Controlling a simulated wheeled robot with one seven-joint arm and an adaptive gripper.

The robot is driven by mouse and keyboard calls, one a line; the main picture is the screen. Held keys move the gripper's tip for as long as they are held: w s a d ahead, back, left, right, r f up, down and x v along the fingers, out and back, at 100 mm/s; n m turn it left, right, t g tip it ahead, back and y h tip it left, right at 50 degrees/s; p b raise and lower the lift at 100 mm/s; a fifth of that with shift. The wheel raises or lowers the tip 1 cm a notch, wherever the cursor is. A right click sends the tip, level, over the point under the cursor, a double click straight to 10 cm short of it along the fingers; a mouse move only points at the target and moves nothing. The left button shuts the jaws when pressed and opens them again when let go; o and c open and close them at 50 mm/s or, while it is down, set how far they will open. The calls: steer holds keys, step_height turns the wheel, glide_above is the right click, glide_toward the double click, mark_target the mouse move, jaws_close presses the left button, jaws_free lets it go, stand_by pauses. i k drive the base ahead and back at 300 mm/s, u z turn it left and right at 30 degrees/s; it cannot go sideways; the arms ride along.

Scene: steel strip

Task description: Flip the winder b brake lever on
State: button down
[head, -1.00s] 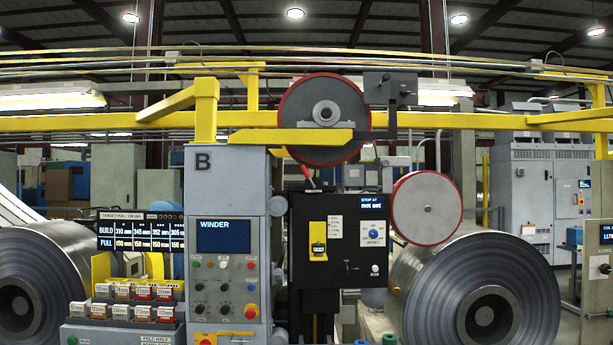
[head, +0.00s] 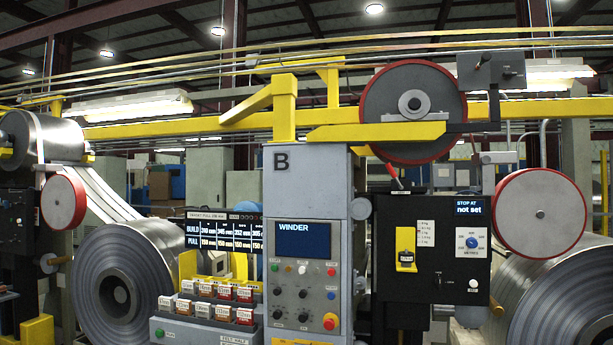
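The winder B column (head: 305,230) is a grey cabinet marked B, with a dark screen (head: 306,240) reading WINDER. To its right is a black control box (head: 430,262). A short lever with a red grip (head: 393,172) stands on the box's top left edge, its tip tilted up and to the left. It looks like the brake lever, but the small plate under it is too small to read. My gripper is not in view.
A red-rimmed wheel (head: 412,112) sits above the lever by the yellow beam (head: 376,132). Another roller (head: 540,213) is at the right. A rack of labelled blocks (head: 212,302) stands left of the column. Steel coils (head: 125,280) flank the machine.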

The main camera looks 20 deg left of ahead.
mark_target(389, 166)
steer(key=u, duration=0.35)
steer(key=i, duration=1.35)
steer(key=z, duration=0.7)
